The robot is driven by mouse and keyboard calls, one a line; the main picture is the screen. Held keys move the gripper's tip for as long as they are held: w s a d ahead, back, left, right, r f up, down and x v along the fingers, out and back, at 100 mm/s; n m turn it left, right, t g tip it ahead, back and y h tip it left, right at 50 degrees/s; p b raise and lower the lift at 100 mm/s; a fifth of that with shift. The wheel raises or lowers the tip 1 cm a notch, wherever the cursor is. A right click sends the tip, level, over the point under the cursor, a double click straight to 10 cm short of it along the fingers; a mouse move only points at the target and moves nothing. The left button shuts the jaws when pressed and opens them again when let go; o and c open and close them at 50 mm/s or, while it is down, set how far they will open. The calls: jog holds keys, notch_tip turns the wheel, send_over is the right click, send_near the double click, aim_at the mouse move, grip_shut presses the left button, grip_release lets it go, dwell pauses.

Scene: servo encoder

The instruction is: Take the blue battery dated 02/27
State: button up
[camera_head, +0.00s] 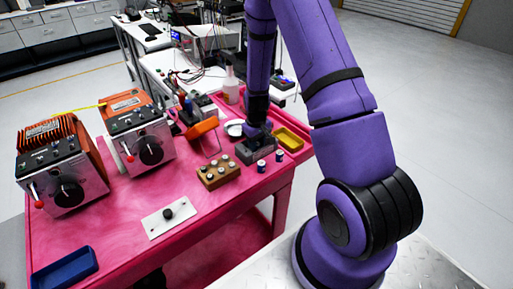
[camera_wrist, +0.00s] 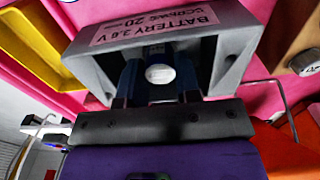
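The grey battery box (camera_head: 256,151) stands on the pink table, and my gripper (camera_head: 257,132) reaches down into it from above. In the wrist view the box (camera_wrist: 85,68) carries a pink label reading "BATTERY 3.6 V". Inside it a blue battery with a round white end (camera_wrist: 160,74) shows between the dark fingers of my gripper (camera_wrist: 157,88). Shadow hides whether the fingers touch it. Two blue batteries with white tops stand on the table in front of the box, one on the left (camera_head: 261,166) and one on the right (camera_head: 279,156). I cannot read 02/27 on any battery.
A wooden block (camera_head: 218,176) with several light-topped pieces stands left of the box. A yellow tray (camera_head: 290,139) lies behind it to the right. Two orange-and-grey units (camera_head: 62,172) (camera_head: 139,140) stand at the left. A blue tray (camera_head: 65,269) lies at the table's front left.

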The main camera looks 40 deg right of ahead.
jog(key=shift+r, duration=2.3)
